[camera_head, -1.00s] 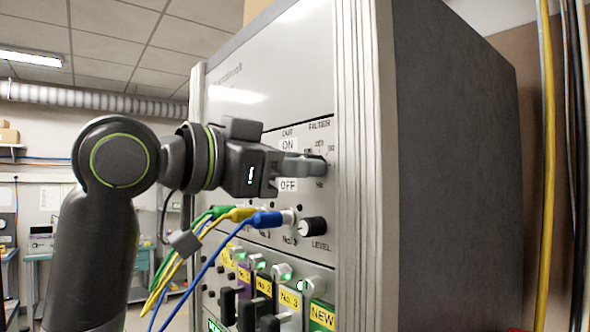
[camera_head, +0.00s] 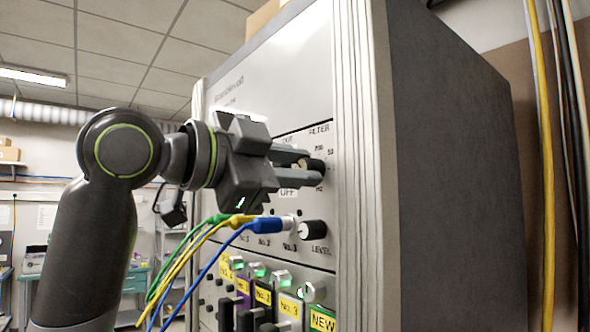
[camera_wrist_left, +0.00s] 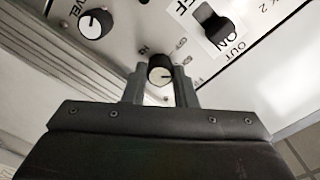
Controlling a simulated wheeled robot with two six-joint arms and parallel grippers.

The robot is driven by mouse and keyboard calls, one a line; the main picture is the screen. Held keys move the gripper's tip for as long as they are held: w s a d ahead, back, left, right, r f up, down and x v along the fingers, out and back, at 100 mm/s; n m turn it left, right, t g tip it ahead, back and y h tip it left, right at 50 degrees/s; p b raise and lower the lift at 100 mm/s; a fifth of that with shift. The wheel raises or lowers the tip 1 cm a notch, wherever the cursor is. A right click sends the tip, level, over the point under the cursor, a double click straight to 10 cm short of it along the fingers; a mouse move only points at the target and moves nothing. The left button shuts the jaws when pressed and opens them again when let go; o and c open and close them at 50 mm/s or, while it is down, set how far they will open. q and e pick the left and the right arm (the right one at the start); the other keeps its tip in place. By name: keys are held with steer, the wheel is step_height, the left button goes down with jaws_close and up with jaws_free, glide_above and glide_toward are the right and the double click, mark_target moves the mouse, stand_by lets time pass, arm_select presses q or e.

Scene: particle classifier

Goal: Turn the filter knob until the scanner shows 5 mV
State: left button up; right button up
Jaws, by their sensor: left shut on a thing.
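The filter knob (camera_head: 317,166) is a small black round knob with a pale face, under the word FILTER on the grey cabinet's front panel. My left gripper (camera_head: 309,170) comes in from the left and is shut on it, one finger above and one below. The left wrist view shows the knob (camera_wrist_left: 160,69) between the two fingers (camera_wrist_left: 159,79), with its white pointer line toward the picture's right. Some scale marks around the knob are hidden by the fingers. No mV reading is legible in any view. My right gripper is not in view.
The LEVEL knob (camera_head: 313,231) is just below. An ON/OFF switch (camera_wrist_left: 212,23) is beside the filter knob. Blue (camera_head: 265,225), yellow and green cables plug in below my gripper and hang down left. Numbered modules (camera_head: 290,308) fill the lower panel.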

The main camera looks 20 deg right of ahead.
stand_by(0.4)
arm_select(q)
steer(key=o, duration=0.7)
steer(key=shift+a, duration=0.1)
steer(key=b+v, duration=0.5)
steer(key=v, duration=1.2)
steer(key=shift+a, duration=0.15)
